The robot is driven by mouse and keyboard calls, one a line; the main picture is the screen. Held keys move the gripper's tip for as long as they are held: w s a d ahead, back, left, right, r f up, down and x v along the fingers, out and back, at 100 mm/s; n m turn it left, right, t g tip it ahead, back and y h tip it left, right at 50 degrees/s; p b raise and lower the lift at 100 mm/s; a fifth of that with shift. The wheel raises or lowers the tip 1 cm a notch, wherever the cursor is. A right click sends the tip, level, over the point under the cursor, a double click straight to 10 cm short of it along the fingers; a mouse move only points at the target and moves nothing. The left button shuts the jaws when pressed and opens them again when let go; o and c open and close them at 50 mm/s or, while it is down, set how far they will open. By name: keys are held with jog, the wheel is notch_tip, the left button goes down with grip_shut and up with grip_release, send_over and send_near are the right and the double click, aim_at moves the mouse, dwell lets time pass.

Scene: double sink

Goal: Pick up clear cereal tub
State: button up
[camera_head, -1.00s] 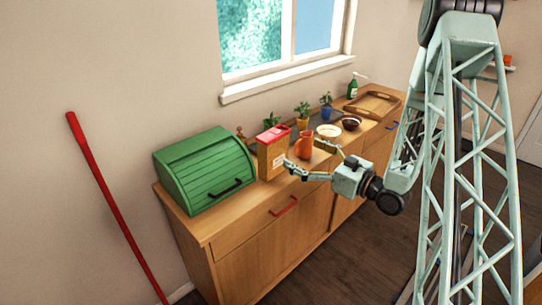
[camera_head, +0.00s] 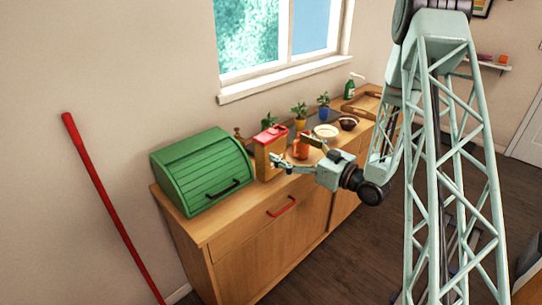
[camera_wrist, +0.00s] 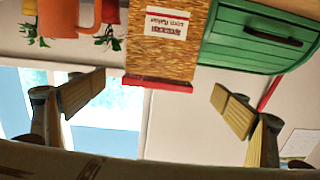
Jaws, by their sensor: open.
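The clear cereal tub (camera_head: 266,162) stands upright on the wooden counter, filled with brown cereal and topped with a red lid. It stands just right of the green bread box. My gripper (camera_head: 294,152) is open, with its fingers spread close by the tub's right front side. In the wrist view, which is upside down, the tub (camera_wrist: 165,50) with its white label lies between the two spread fingers (camera_wrist: 160,90), apart from both. The tub's far side is hidden.
The green bread box (camera_head: 203,172) is close on the tub's left. An orange jug (camera_head: 300,150) is close on its right, partly behind my gripper. Potted plants, bowls (camera_head: 326,131) and a wooden tray (camera_head: 362,102) stand farther right. A window is above.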

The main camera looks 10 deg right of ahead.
aim_at(277, 141)
jog(key=shift+x, duration=1.7)
jog(key=shift+b+x, duration=0.45)
jog(key=shift+x, duration=2.1)
jog(key=shift+r, duration=0.1)
jog(key=shift+c, duration=0.7)
jog(key=c, duration=1.2)
jog(key=shift+r, duration=0.1)
jog(key=shift+c, duration=0.2)
